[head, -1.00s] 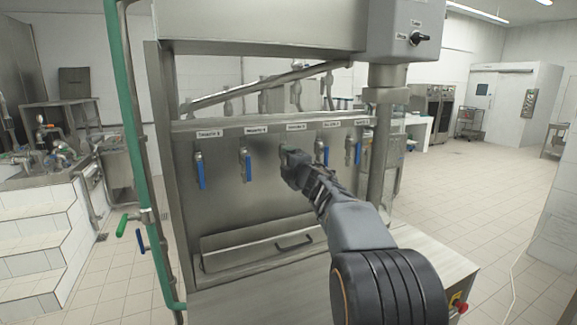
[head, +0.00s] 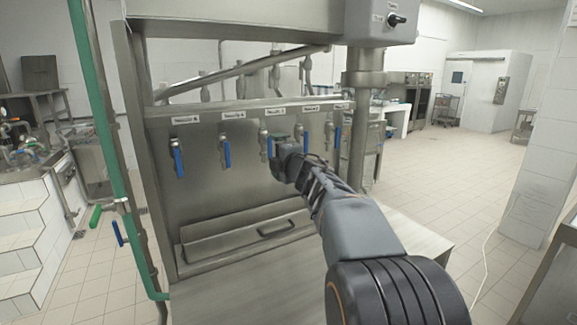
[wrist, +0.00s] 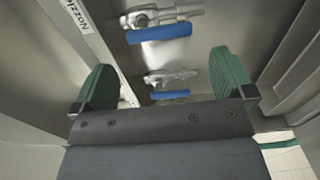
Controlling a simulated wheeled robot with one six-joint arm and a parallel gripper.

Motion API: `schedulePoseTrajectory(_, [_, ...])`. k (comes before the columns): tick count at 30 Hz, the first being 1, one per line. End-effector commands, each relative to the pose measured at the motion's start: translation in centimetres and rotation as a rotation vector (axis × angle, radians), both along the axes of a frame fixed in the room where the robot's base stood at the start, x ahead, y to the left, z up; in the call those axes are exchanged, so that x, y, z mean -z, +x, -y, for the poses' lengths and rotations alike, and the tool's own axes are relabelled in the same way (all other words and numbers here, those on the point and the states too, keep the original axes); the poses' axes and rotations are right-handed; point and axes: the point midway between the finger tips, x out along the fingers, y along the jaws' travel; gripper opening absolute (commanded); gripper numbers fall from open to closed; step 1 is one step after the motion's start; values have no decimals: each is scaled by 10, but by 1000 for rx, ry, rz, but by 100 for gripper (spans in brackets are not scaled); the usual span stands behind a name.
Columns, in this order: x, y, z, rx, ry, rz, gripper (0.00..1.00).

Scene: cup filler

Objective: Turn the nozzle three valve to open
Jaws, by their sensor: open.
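The middle valve (head: 266,141), under the third label (head: 275,111), is on the steel panel in the head view. Its blue handle hangs down, partly behind my gripper (head: 284,139). My gripper is just right of this valve and close in front of the panel. In the wrist view my gripper (wrist: 164,65) is open, its two green fingers apart with nothing held. Two valves show ahead there: an upper one with a blue handle (wrist: 159,33), and a lower one with a blue handle (wrist: 170,94) between the fingers. I cannot tell which valve is which there.
Two blue-handled valves (head: 178,157) (head: 225,151) are to the left and another (head: 337,133) to the right. A steel post (head: 358,145) stands right of the panel. A green pipe (head: 103,130) is at left.

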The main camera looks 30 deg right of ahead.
Motion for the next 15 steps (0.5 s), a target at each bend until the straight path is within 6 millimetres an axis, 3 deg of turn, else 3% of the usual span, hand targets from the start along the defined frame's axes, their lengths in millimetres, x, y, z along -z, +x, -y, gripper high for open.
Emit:
schedulePoseTrajectory(6, [0,-43,0,3,-1,1,100])
schedulePoseTrajectory(15, [0,-75,0,1,-1,0,100])
